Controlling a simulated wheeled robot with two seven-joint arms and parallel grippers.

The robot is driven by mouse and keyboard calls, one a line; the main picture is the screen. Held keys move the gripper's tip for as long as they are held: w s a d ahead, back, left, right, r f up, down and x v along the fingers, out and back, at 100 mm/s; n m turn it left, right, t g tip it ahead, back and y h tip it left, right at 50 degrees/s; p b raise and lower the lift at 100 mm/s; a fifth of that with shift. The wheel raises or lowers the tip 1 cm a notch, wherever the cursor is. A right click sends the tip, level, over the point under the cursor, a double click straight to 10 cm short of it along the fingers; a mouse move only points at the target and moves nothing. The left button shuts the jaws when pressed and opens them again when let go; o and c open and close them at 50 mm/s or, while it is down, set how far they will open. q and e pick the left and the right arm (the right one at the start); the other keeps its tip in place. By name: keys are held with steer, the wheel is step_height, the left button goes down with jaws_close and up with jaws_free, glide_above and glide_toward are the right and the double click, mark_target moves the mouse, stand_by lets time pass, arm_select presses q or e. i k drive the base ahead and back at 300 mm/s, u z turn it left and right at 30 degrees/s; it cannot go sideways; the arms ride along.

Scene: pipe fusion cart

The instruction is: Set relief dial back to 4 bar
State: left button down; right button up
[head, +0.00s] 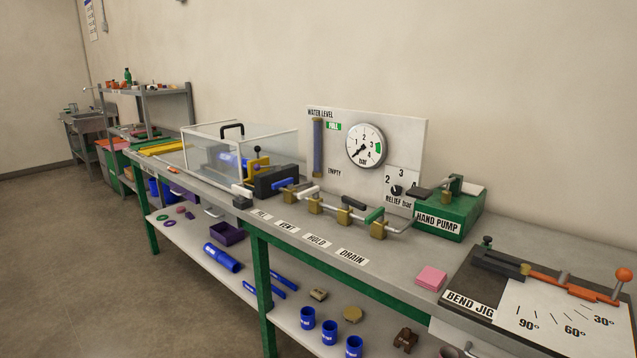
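The relief dial (397,190) is a small black knob on a white plate marked "RELIEF bar". The numbers 2 and 3 show around it, and a third at the right is partly crowded by the pump handle. The knob's pointer is too small to read surely. The plate joins the lower right of a white gauge panel (400,140). The round pressure gauge (365,146) has its needle toward the lower left, near the low end. Neither of my grippers is in view.
The green hand pump (451,212) stands right of the dial, its dark handle reaching close in front. A pipe with several valves (345,217) runs before the panel. A clear-walled tank (240,150) stands left. Pink pads (431,278) and a bend jig (550,305) lie right.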

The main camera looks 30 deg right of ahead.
mark_target(396, 190)
steer(key=u, duration=0.25)
steer(key=i, duration=1)
steer(key=z, duration=0.3)
